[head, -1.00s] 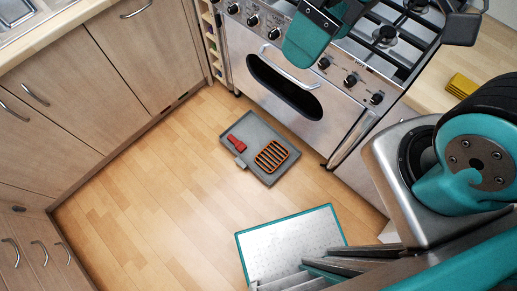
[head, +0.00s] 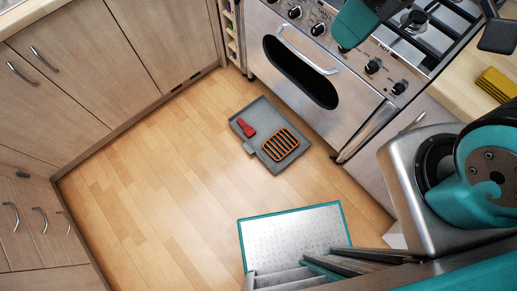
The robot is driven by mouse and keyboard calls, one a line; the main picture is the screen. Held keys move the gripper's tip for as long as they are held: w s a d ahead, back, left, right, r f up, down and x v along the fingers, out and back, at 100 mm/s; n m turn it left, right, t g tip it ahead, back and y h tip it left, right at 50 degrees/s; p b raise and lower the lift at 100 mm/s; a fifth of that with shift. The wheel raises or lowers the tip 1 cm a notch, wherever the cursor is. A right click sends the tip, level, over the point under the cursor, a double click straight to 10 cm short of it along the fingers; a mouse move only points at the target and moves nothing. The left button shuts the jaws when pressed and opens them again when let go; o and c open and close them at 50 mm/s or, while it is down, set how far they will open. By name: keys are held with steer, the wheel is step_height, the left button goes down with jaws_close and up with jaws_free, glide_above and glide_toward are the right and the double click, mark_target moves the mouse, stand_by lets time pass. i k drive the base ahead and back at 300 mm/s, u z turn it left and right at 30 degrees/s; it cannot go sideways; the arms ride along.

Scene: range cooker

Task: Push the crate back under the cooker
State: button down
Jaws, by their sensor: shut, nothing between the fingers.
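The crate (head: 262,110) is a shallow grey tray on the wood floor, in front of the cooker (head: 352,118). Its far long side lies close to the cooker's base; I cannot tell whether any of it reaches underneath. A small grey tab (head: 249,148) sticks out from the side facing away from the cooker. In the crate lie a red object (head: 245,128) and an orange-and-dark slatted rack (head: 281,145). Parts of my arm cross the top and right of the head view, over the cooker. I cannot make out my gripper's fingers in the frame.
Wooden cabinets (head: 125,75) line the left side. A narrow shelf (head: 230,35) stands beside the cooker. A counter with a yellow item (head: 496,84) is at the right. The floor (head: 165,190) left of and in front of the crate is clear.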

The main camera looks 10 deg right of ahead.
mark_target(267, 118)
steer(key=z, duration=0.05)
steer(key=k, duration=0.5)
steer(key=u, duration=1.05)
steer(key=i, duration=1.05)
steer(key=z, duration=0.1)
